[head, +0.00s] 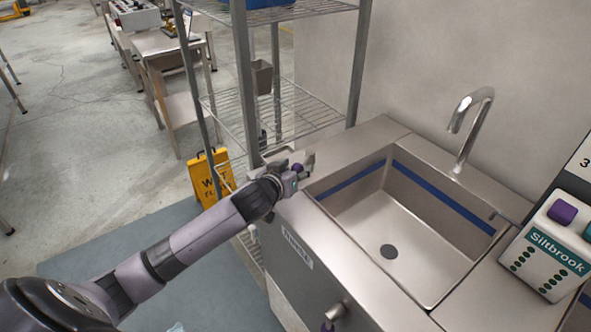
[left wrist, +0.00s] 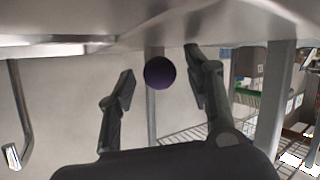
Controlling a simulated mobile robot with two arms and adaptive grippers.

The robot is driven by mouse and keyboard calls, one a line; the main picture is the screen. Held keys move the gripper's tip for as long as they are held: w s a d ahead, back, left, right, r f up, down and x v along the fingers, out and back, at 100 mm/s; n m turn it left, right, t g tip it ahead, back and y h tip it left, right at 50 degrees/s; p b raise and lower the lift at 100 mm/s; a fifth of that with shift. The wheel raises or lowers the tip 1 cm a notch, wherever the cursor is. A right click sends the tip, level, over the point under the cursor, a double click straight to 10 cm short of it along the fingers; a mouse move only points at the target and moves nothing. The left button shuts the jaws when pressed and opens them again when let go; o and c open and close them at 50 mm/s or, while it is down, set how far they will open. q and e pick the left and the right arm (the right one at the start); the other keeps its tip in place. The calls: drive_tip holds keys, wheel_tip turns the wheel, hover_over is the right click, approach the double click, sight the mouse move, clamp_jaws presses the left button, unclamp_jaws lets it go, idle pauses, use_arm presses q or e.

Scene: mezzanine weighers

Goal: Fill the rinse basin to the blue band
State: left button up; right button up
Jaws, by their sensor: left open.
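The steel rinse basin (head: 395,232) is set in a counter, with a blue band (head: 442,197) around its upper inner wall. Its bottom and dark round drain (head: 389,251) show bare, with no water visible. A curved tap (head: 470,125) stands behind it, with no stream visible. My left gripper (head: 301,174) is at the counter's back left corner, by a small purple knob (head: 297,168). In the left wrist view the open fingers (left wrist: 160,82) stand either side of a round purple knob (left wrist: 160,72); I cannot tell whether they touch it. My right gripper is not in view.
A wire shelf rack (head: 290,105) stands close behind my left forearm. A yellow wet-floor sign (head: 207,178) stands at its foot. A white Siltbrook unit (head: 545,250) with coloured buttons sits right of the basin.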

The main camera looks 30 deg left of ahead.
use_arm(q)
drive_tip(key=v, duration=1.2)
drive_tip(key=shift+c, duration=0.3)
